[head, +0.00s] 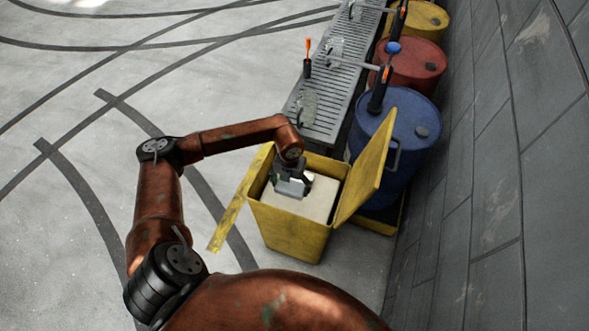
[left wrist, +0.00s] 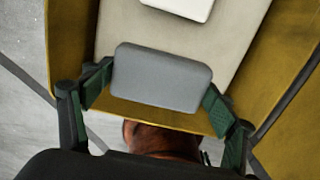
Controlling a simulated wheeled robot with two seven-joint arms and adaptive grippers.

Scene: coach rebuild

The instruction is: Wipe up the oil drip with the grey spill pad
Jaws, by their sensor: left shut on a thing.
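My left gripper (head: 297,179) is over the open yellow bin (head: 290,232). In the left wrist view the green-padded fingers of the gripper (left wrist: 158,92) are shut on the two ends of the grey spill pad (left wrist: 162,76). The pad is a rounded light-grey block; it also shows in the head view (head: 289,188). Below it is a cream surface (head: 318,198) inside the bin. I cannot tell whether the pad touches that surface. I cannot make out an oil drip in either view. My right gripper is not in view.
The bin's yellow lid (head: 365,165) stands open on its right. Behind is a long grated bench (head: 335,95) with orange-tipped tools and translucent items. Blue (head: 398,135), red (head: 410,65) and yellow drums line the grey wall (head: 490,150). The floor at left is clear.

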